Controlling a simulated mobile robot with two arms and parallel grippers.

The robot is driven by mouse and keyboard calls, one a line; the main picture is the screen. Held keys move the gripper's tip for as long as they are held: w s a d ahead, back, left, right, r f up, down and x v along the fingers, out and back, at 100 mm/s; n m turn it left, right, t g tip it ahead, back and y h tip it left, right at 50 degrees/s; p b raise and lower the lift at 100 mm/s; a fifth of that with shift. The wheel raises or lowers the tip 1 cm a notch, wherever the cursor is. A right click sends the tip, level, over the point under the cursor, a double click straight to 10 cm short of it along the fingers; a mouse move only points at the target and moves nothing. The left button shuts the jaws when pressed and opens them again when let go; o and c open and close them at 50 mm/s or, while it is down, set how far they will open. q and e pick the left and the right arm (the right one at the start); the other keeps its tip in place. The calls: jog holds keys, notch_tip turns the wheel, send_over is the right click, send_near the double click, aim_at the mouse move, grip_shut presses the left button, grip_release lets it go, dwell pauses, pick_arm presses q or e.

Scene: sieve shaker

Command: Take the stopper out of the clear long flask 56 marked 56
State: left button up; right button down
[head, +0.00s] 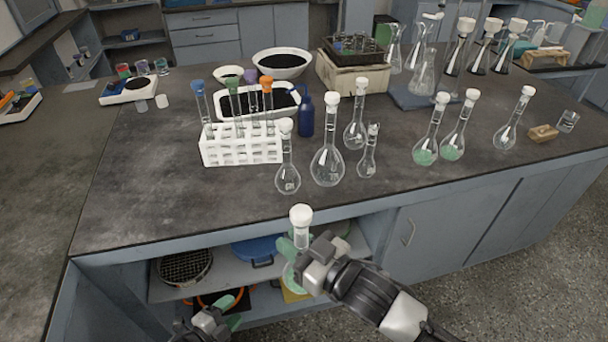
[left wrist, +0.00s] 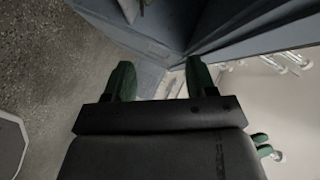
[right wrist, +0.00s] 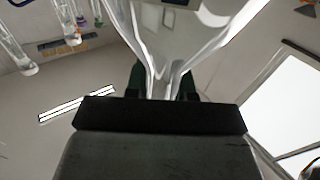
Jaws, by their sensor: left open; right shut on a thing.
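A long-necked clear glass flask (head: 294,280) with a white stopper (head: 301,215) is held upright in front of the bench edge. My right gripper (head: 298,245) is shut around its neck, below the stopper. The stopper sits in the flask's mouth. The flask's glass fills the top of the right wrist view (right wrist: 165,35), between the green fingers. I cannot read a 56 on it. My left gripper (head: 229,311) is open and empty, low and to the left of the held flask. Its two green fingers also show apart in the left wrist view (left wrist: 155,80).
Several stoppered flasks (head: 326,165) stand on the dark bench (head: 190,210), some with green liquid. A white rack (head: 240,148) holds tubes with coloured caps. An open shelf (head: 225,285) with a sieve and a blue pan lies under the bench edge, near both grippers.

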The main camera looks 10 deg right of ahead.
pick_arm(q)
jog(key=w+d+r+m+g+h, duration=0.1)
jog(key=d+r+m+g, duration=0.4)
jog(key=r+m, duration=0.45)
jog(key=w+d+r+m+g+h, duration=0.1)
jog(key=d+r+m+g, duration=0.2)
jog(key=r+m+g, duration=0.5)
jog(key=w+d+r+m+g+h, duration=0.1)
jog(key=d+r+m+g, duration=0.25)
jog(key=r+m, duration=0.75)
notch_tip(320, 180, up, 27)
jog(key=d+m+t+y, duration=0.2)
jog(key=m+t+y, duration=0.7)
jog(key=m+y, duration=0.5)
jog(key=m+g, duration=0.3)
jog(key=m, duration=0.4)
send_over(304, 212)
jog(key=shift+n, duration=0.25)
jog(key=f, duration=0.5)
jog(key=shift+w+a+f, duration=0.15)
jog(key=shift+w, duration=0.15)
jog(key=shift+s+f, duration=0.4)
jog(key=shift+f, duration=0.25)
jog(key=shift+w+f, duration=0.1)
jog(key=shift+f, duration=3.5)
